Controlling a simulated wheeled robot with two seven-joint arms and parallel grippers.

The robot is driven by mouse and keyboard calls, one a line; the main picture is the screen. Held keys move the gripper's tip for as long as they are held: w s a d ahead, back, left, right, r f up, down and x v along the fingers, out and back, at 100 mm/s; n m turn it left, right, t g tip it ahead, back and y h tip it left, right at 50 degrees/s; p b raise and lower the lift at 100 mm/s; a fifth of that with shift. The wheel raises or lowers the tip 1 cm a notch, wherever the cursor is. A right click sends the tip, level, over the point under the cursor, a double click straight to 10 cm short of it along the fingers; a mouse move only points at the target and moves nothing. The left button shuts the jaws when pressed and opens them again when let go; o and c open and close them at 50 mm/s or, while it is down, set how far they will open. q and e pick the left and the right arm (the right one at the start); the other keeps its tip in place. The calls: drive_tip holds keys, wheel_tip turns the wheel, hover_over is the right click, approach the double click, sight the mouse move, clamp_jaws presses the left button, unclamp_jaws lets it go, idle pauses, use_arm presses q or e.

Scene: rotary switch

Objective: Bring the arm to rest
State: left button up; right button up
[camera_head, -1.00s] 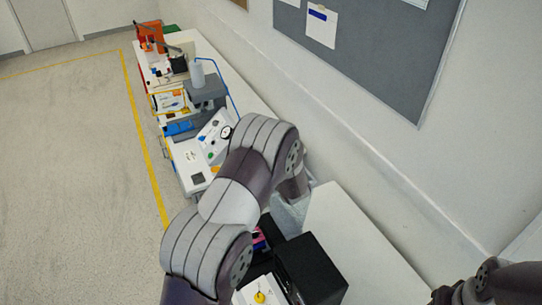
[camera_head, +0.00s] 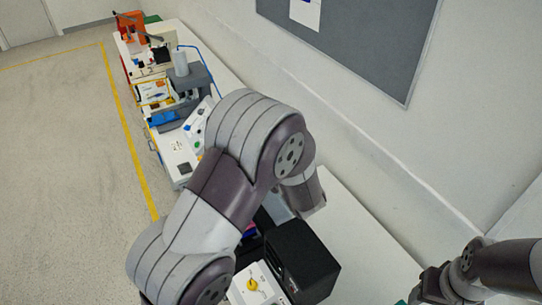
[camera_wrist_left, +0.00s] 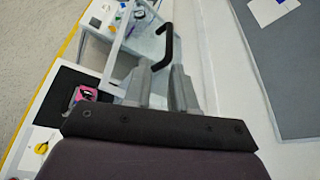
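The yellow rotary knob (camera_head: 252,284) sits on a white panel (camera_head: 268,275) at the bottom of the head view. The knob also shows at the lower left of the left wrist view (camera_wrist_left: 41,148). My left arm crosses the middle of the head view and hides its gripper there. In the left wrist view my left gripper (camera_wrist_left: 163,88) has its two grey fingers apart, with nothing clearly held. It is away from the knob. A black hooked handle (camera_wrist_left: 168,45) shows beyond the fingertips. My right gripper (camera_head: 425,290) is at the bottom right, partly cut off; its fingers are unclear.
A black box (camera_head: 305,260) stands beside the knob panel. A white bench (camera_head: 365,245) runs along the wall, bare at the right. Several devices stand on its far part, including a grey one with a white cylinder (camera_head: 181,64). A grey board (camera_head: 360,40) hangs on the wall.

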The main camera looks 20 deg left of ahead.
idle(0.3)
use_arm(q)
drive_tip(key=s+d+f+n+g+h, duration=0.1)
drive_tip(key=s+d+n+g+h, duration=0.1)
drive_tip(key=s+d+n+h, duration=0.55)
drive_tip(key=s+a+f+n+g+h, duration=0.1)
drive_tip(key=s+a+n+g, duration=0.15)
drive_tip(key=s+n, duration=0.4)
drive_tip(key=s+a+f+n+g+h, duration=0.1)
drive_tip(key=s+n+g, duration=0.35)
drive_tip(key=n, duration=0.35)
wheel_tip(320, 180, down, 19)
drive_tip(key=s+b, duration=0.2)
drive_tip(key=b, duration=1.6)
drive_tip(key=shift+s+d, duration=0.3)
drive_tip(key=shift+s, duration=0.1)
